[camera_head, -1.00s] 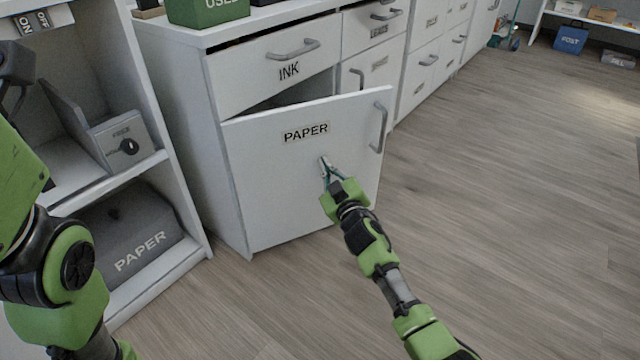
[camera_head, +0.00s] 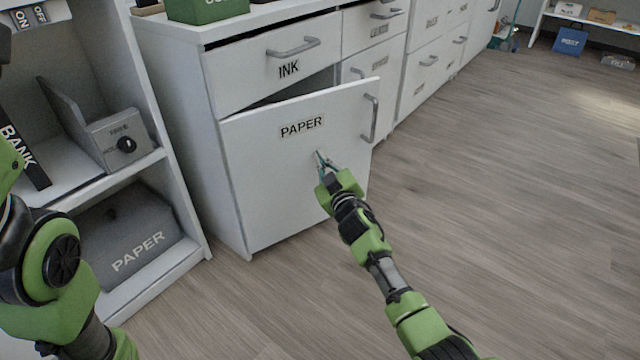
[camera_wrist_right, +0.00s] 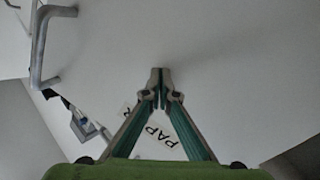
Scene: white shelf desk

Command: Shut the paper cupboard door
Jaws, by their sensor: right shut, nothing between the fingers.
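The paper cupboard door (camera_head: 270,190) is white with a PAPER label and a grey bar handle (camera_head: 370,118) at its right edge. It is hinged at the left and stands partly open, with a dark gap above it. My right gripper (camera_head: 321,157) is shut and empty, its tips at the door's front face just below the label. In the right wrist view the closed fingertips (camera_wrist_right: 160,75) are against or very near the white door surface (camera_wrist_right: 225,60); contact is hard to tell. The left arm shows at the left edge, but its gripper is out of view.
The INK drawer (camera_head: 275,65) above the door is slightly open. An open shelf (camera_head: 185,195) with a grey PAPER box (camera_head: 140,235) and a grey box with a black knob (camera_head: 118,140) stands left. The wood floor at right is clear.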

